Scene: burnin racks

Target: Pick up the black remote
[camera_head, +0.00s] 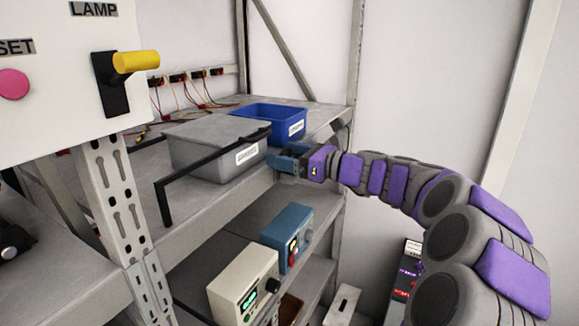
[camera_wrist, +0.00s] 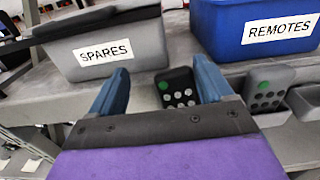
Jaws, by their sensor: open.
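The black remote (camera_wrist: 178,94), with a green button and several grey ones, shows in the wrist view between and beyond my gripper's fingers (camera_wrist: 161,70). The fingers are blue, apart and empty. A grey remote (camera_wrist: 268,92), also with a green button, is just right of the right finger. In the head view my gripper (camera_head: 288,158) reaches in from the right over the upper shelf's front edge. I cannot make out either remote there. A blue bin labelled REMOTES (camera_wrist: 272,38) stands behind; its inside is hidden in the wrist view.
A black bar (camera_head: 205,167) runs along the grey bin's front. Instrument boxes (camera_head: 243,283) sit on the shelf below. A rack post (camera_head: 105,190) stands at left.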

